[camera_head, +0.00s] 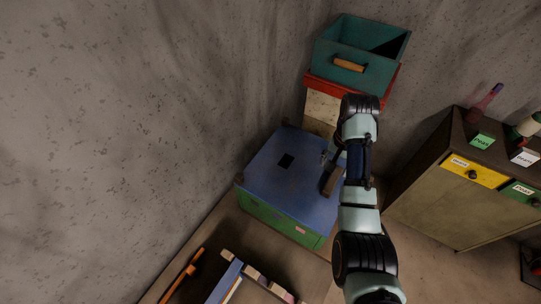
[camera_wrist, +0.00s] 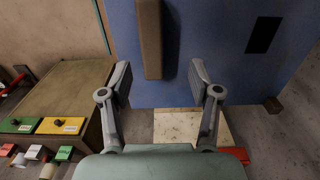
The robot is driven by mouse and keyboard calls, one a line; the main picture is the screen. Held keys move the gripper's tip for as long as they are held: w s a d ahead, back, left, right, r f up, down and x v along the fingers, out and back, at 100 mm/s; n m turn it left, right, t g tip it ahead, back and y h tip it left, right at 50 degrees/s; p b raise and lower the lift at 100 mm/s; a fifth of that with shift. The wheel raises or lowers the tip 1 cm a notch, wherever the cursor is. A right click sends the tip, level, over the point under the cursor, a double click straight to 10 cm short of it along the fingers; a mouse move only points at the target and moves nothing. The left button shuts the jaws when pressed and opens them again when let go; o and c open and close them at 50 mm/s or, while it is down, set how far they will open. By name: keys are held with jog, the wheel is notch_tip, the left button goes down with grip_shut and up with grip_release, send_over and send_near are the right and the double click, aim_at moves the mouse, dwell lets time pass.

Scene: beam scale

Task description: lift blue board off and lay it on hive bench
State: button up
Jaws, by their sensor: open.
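The blue board (camera_head: 265,181) lies flat on top of a green box (camera_head: 281,222). It has a dark rectangular hole (camera_head: 286,160) and a wooden bar handle (camera_head: 332,182) near its right side. In the wrist view, the blue board (camera_wrist: 215,35) fills the upper middle, with the handle (camera_wrist: 150,40) upright in the picture. My gripper (camera_wrist: 158,78) is open and empty. The handle's lower end shows between the fingertips, a little nearer the left finger; the height gap cannot be told. In the head view my arm partly covers the board's right edge. A brown bench top (camera_head: 229,226) shows beside the box.
Behind stands a pale box with a red rim (camera_head: 318,88), bearing a teal crate (camera_head: 330,56). A cabinet (camera_head: 425,198) with coloured drawers stands right, bottles on top. An orange-handled tool (camera_head: 182,276) and a blue-edged frame (camera_head: 225,281) are at the front.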

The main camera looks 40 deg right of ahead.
aim_at(333, 179)
jog(key=shift+s+d, duration=0.1)
jog(key=shift+s+f, duration=0.2)
jog(key=shift+f, duration=0.05)
jog(key=shift+s+f, duration=0.2)
jog(key=shift+f, duration=0.85)
jog(key=shift+f+p, duration=0.45)
jog(key=shift+f, duration=2.25)
grip_shut()
jog(key=shift+r, duration=0.1)
